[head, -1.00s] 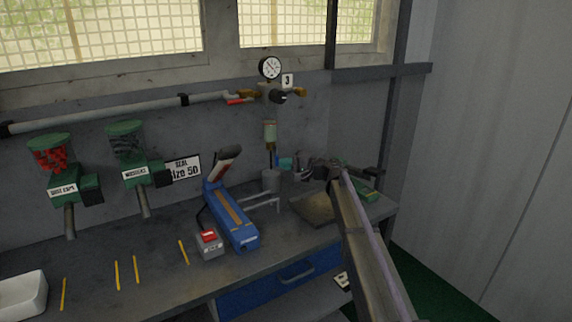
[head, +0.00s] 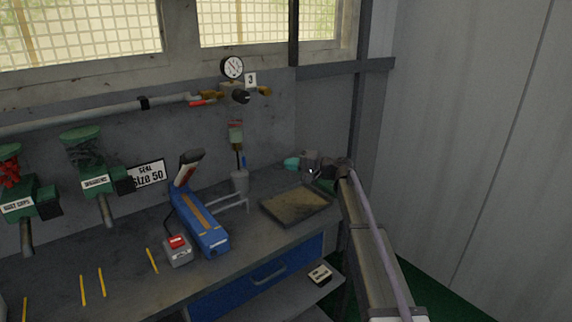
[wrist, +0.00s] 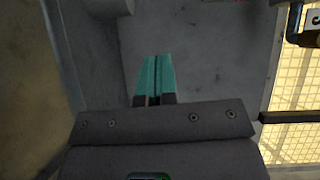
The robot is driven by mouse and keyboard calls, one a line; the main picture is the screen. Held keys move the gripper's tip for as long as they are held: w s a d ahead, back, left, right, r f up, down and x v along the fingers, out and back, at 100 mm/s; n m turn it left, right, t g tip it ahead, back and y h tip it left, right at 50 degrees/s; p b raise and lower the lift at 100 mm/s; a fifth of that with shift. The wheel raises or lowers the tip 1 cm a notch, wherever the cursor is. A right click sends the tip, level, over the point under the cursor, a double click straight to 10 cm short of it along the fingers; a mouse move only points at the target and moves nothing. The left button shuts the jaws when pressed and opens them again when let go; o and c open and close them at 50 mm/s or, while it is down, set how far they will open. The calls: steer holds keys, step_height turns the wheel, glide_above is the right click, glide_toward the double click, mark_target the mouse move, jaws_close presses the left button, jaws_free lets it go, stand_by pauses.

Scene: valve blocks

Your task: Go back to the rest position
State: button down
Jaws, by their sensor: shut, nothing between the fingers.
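My gripper (head: 292,163) shows in the head view at the far right end of the workbench, above the back of the bench and beyond the dark tray. Its teal fingers point left. In the wrist view my gripper (wrist: 155,80) has its two teal fingers together, with nothing between them. My arm reaches up to it from the lower right of the head view.
A dark tray (head: 318,199) lies on the bench (head: 120,275) below my gripper. A blue sealing machine (head: 202,222), a red-button box (head: 178,251) and green dispensers (head: 97,178) stand to the left. A gauge (head: 232,67) and pipe run along the wall.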

steer(key=shift+s, duration=0.1)
steer(key=s+f+h, duration=0.1)
steer(key=s, duration=0.3)
steer(key=s+f+n+g+h+p, duration=0.1)
steer(key=s+f, duration=0.1)
steer(key=s, duration=0.3)
steer(key=s+f+g+h+p, duration=0.1)
steer(key=s+h, duration=0.1)
steer(key=s, duration=0.2)
steer(key=shift+s+d+f+n, duration=0.15)
steer(key=shift+f+n, duration=0.15)
steer(key=shift+n, duration=0.1)
steer(key=s+d+f+g+h+p, duration=0.1)
steer(key=s+d+h, duration=0.3)
steer(key=s, duration=0.6)
steer(key=s+d+f+n+g+h+p, duration=0.1)
steer(key=s+d+f+h, duration=0.2)
steer(key=s, duration=0.7)
steer(key=s+d+f+g+h+p, duration=0.1)
steer(key=s+d+h, duration=0.4)
steer(key=s, duration=0.5)
steer(key=shift+d+f+g, duration=0.5)
steer(key=shift+d+f, duration=0.2)
steer(key=shift+d, duration=0.1)
steer(key=shift+w, duration=0.15)
